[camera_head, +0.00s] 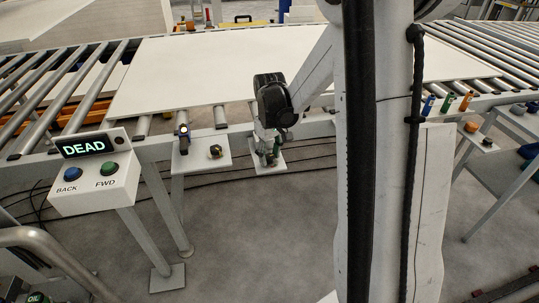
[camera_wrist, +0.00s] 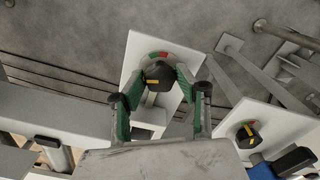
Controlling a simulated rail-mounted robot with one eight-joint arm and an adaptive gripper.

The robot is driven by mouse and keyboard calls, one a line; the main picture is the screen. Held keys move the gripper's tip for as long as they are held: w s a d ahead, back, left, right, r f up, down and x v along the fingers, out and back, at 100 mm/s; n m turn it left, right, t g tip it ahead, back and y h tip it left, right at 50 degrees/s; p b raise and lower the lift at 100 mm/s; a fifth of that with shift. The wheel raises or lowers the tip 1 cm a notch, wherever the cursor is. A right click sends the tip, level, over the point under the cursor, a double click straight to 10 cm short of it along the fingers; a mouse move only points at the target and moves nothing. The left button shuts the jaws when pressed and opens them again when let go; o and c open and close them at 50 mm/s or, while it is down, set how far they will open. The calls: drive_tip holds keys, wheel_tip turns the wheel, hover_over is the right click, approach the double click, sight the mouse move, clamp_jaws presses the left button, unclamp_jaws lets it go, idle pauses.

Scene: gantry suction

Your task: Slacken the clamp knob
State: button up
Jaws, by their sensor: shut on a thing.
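The held clamp knob (camera_wrist: 158,72) is dark with a yellow mark and sits on a white plate (camera_wrist: 136,62) in the wrist view. A red and green dial shows just behind it. My gripper (camera_wrist: 161,80) has green-padded fingers, one on each side of this knob, and is shut on it. In the head view my gripper (camera_head: 270,157) is low at the conveyor's near side, over a small white plate (camera_head: 281,162); the knob itself is mostly hidden there. A second dark knob with a yellow mark (camera_head: 215,152) sits on the bracket to the left; it also shows in the wrist view (camera_wrist: 247,133).
A blue-and-black device (camera_head: 183,138) stands beside the second knob. A control box (camera_head: 96,185) reads DEAD, with BACK and FWD buttons. A large white sheet (camera_head: 200,75) lies on the rollers. Coloured levers (camera_head: 447,103) stand at the right. The floor in front is mostly clear.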

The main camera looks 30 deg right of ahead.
sight(269, 156)
drive_tip(key=o, duration=1.1)
drive_tip(key=shift+o, duration=0.2)
wheel_tip(269, 156, up, 12)
drive_tip(key=s+a+r+m+t, duration=0.1)
drive_tip(key=s+a+r+t, duration=0.2)
drive_tip(key=s+a, duration=0.5)
drive_tip(key=s+a+r+t+p, duration=0.1)
drive_tip(key=s+a+r+t, duration=0.2)
drive_tip(key=s+a, duration=0.5)
drive_tip(key=s+t, duration=0.1)
drive_tip(key=s, duration=0.2)
drive_tip(key=shift+s+a+r+m+p, duration=0.15)
drive_tip(key=shift+s+r+m+p, duration=0.15)
drive_tip(key=shift+s+m, duration=0.1)
